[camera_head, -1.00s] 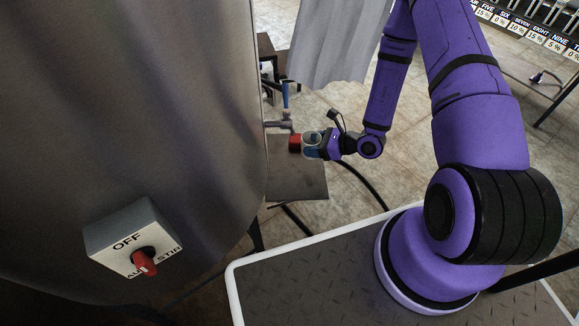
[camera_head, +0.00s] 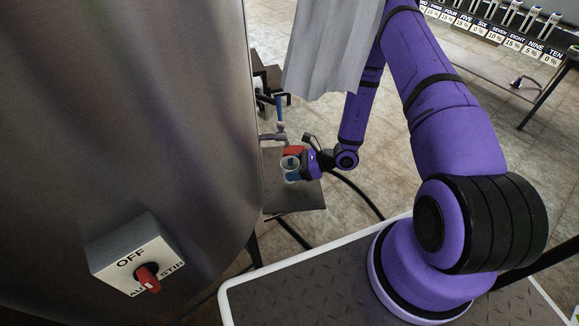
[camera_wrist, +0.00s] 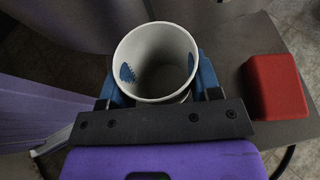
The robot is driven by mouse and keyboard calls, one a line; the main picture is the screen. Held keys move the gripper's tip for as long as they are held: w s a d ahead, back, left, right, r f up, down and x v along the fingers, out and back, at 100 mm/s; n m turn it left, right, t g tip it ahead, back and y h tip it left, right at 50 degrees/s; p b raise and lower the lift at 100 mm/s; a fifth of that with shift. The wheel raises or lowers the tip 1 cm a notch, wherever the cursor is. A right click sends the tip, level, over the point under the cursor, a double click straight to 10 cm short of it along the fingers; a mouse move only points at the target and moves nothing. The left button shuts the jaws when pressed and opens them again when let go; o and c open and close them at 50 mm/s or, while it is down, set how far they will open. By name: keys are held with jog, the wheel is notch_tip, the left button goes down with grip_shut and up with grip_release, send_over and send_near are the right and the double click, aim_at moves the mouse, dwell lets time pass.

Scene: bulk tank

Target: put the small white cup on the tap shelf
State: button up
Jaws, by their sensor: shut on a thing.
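The small white cup (camera_wrist: 152,90) is upright between the blue fingers of my gripper (camera_wrist: 157,92), which is shut on it. Its open mouth faces the wrist camera, and it looks empty. In the head view the cup (camera_head: 289,163) and my gripper (camera_head: 291,172) are over the dark tap shelf (camera_head: 300,198), beside the tank. The shelf also shows in the wrist view (camera_wrist: 235,50). I cannot tell whether the cup's base touches the shelf. The tap (camera_head: 280,128), with a blue handle, is just behind the cup.
A red block (camera_wrist: 278,87) sits on the shelf to the right of the cup; in the head view it (camera_head: 294,150) is just behind the cup. The steel tank (camera_head: 130,120) with its OFF switch box (camera_head: 135,258) fills the left. A grey cloth (camera_head: 330,50) hangs behind.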

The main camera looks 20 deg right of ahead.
aim_at(290, 166)
jog(key=w, duration=0.4)
jog(key=shift+w+d+f, duration=0.15)
jog(key=shift+d+f, duration=0.05)
jog(key=shift+d, duration=0.05)
jog(key=shift+f, duration=1.8)
jog(key=o, duration=1)
jog(key=v, duration=1.2)
jog(key=shift+r, duration=0.1)
